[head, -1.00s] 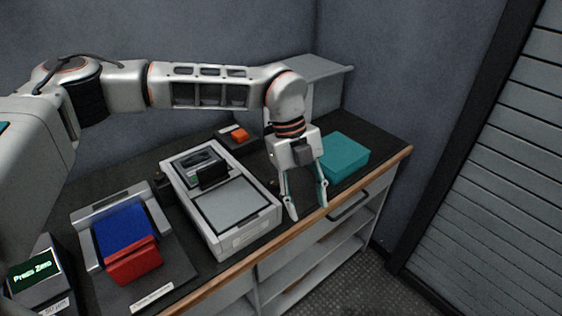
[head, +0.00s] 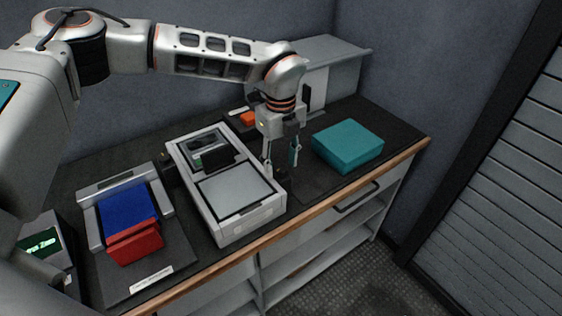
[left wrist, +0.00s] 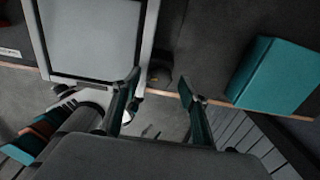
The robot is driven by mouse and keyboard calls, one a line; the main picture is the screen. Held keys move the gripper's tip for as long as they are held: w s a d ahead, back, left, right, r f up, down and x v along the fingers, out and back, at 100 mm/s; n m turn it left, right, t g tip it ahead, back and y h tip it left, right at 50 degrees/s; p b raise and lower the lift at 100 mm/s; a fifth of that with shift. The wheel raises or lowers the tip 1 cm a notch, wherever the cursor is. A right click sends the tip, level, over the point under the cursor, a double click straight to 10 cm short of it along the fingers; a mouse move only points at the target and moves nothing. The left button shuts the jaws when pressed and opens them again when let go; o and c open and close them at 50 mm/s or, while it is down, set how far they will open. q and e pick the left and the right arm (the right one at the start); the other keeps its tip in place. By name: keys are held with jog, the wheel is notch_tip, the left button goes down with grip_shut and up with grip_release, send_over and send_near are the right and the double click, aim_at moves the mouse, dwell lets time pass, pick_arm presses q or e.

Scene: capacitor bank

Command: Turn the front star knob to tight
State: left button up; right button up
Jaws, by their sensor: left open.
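A dark knob, apparently the front star knob (left wrist: 160,72), sits at the right side of the white-framed device (left wrist: 148,42) in the left wrist view. Its star shape and setting are too dark to read. In the head view the device (head: 222,226) stands mid-bench, and the knob is hard to make out beside it. My left gripper (head: 281,170) is open and points down just right of the device. In the left wrist view the two fingertips of my left gripper (left wrist: 159,82) lie on either side of the knob; contact is not visible. My right gripper is not in view.
A teal block (head: 347,146) lies right of the gripper. A blue and red fixture (head: 130,222) and a small display (head: 40,246) stand at the left. An orange item (head: 249,119) is behind. The bench's wooden front edge (head: 330,204) runs close by.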

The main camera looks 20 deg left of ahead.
pick_arm(q)
jog(key=shift+f, duration=0.15)
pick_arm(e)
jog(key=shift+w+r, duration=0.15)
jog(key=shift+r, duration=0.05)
pick_arm(q)
jog(key=c, duration=1.1)
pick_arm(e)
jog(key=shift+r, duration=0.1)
